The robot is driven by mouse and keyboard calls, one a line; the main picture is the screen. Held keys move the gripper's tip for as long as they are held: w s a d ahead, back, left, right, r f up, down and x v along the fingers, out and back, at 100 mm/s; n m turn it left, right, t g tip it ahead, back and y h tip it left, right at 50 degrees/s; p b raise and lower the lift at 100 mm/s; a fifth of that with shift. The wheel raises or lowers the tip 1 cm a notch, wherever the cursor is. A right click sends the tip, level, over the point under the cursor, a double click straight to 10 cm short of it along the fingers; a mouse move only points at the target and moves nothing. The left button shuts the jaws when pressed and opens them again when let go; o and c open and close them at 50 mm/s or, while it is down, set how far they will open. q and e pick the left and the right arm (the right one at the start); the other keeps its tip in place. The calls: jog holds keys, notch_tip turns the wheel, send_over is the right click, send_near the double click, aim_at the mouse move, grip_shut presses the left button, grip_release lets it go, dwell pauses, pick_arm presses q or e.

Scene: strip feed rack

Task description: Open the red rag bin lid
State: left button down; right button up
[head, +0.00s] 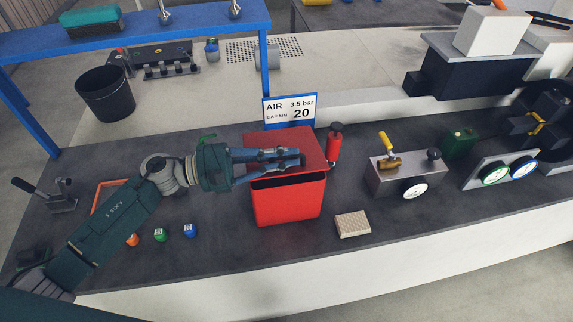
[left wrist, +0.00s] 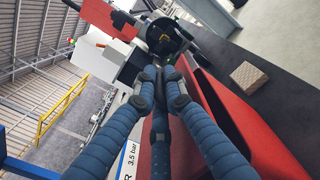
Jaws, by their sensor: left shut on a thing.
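The red rag bin (head: 288,203) stands on the dark bench in the middle of the head view. Its red lid (head: 284,138) is tilted up a little, with a dark gap along the front under its edge. My left gripper (head: 301,158) reaches across the lid from the left and is shut on it near the front edge. The fingers hide the exact place of the grip. In the left wrist view the fingertips (left wrist: 163,76) come together, with the red bin (left wrist: 245,130) to their right. My right gripper is not in view.
A red bottle (head: 334,145) stands close to the right of the lid, and a sign (head: 290,110) behind it. A beige block (head: 352,224) lies front right. A valve block (head: 405,178) with a gauge stands further right. Small coloured caps (head: 160,235) lie front left.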

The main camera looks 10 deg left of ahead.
pick_arm(q)
jog(key=w+r+n, duration=0.1)
jog(key=r+n, duration=0.1)
jog(key=w+a+r+n, duration=0.1)
jog(key=r, duration=0.1)
jog(key=shift+w+r+n+b, duration=0.1)
jog(key=shift+w+n+b, duration=0.2)
jog(key=shift+b, duration=0.1)
jog(key=shift+w+a+r+n, duration=0.2)
jog(key=shift+w+r+n, duration=0.5)
jog(key=shift+r+n, duration=0.1)
jog(key=c, duration=1.8)
grip_release()
jog(key=shift+c, duration=0.2)
jog(key=shift+a, duration=0.1)
jog(key=v, duration=1.1)
jog(key=shift+a, duration=0.35)
jog(key=shift+s, duration=0.15)
